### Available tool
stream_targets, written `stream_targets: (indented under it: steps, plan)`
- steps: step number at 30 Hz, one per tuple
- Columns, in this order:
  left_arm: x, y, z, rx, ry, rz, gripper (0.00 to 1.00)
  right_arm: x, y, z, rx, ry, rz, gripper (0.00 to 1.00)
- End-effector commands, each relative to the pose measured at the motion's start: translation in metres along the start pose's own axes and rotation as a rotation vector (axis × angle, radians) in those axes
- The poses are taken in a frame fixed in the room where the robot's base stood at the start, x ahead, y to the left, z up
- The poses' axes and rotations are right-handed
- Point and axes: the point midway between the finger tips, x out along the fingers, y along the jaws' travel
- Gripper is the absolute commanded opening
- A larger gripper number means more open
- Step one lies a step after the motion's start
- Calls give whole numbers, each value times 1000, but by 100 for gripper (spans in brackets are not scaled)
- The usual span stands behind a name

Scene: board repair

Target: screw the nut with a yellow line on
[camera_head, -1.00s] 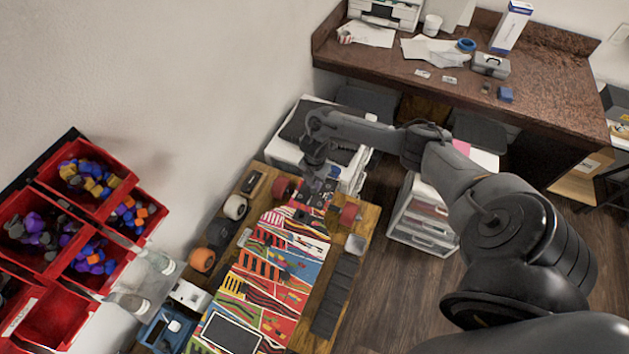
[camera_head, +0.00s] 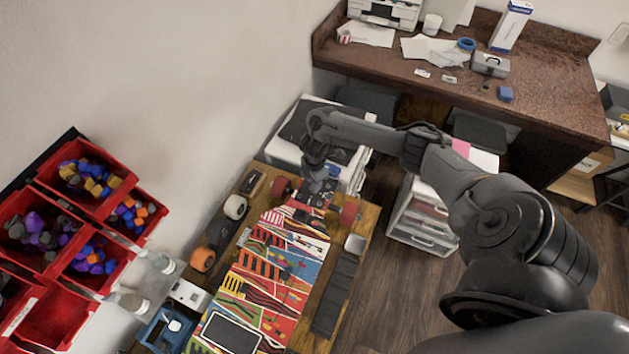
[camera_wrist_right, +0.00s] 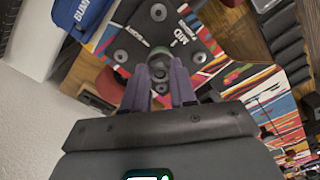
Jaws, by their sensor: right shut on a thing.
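A skateboard with a bright patterned deck (camera_head: 262,290) lies on the wooden bench, with a red wheel (camera_head: 281,187) and another red wheel (camera_head: 348,212) near its far end. My right gripper (camera_head: 319,186) is over that far end, between the wheels. In the right wrist view its purple-grey fingers (camera_wrist_right: 160,72) are shut on a small round grey part at a dark mounting plate (camera_wrist_right: 124,45) with several bolt heads. The part is mostly hidden by the fingers; I cannot make out a yellow line or its thread. My left gripper is not in view.
Loose wheels, one white (camera_head: 235,207) and one orange (camera_head: 203,259), lie left of the deck. Red bins (camera_head: 62,310) of coloured parts hang on the wall at left. Dark flat pieces (camera_head: 335,297) lie along the bench's right side. A white drawer unit (camera_head: 425,228) stands right.

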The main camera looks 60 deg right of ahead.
Motion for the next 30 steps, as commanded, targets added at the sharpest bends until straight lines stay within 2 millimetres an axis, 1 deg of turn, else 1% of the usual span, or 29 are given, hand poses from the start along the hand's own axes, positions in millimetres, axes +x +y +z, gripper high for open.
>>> stream_targets:
  steps: [3, 10, 13, 18, 21, 25, 30]
  plan:
    - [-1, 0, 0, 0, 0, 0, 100, -2, 0, -1, -1, 3, 0, 4]
    - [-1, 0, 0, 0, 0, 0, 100, -2, 0, -1, 64, 3, 0, 4]
    - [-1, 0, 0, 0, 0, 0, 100, -2, 0, -1, 154, 3, -1, 4]
    - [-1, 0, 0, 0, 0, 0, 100, -2, 0, -2, 374, 4, -1, 4]
    - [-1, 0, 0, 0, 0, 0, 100, -2, 0, -1, 472, 3, -1, 4]
    - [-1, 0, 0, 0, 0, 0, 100, -2, 0, -1, 533, 3, -1, 4]
    - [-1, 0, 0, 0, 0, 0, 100, -2, 0, -1, 538, 3, -1, 4]
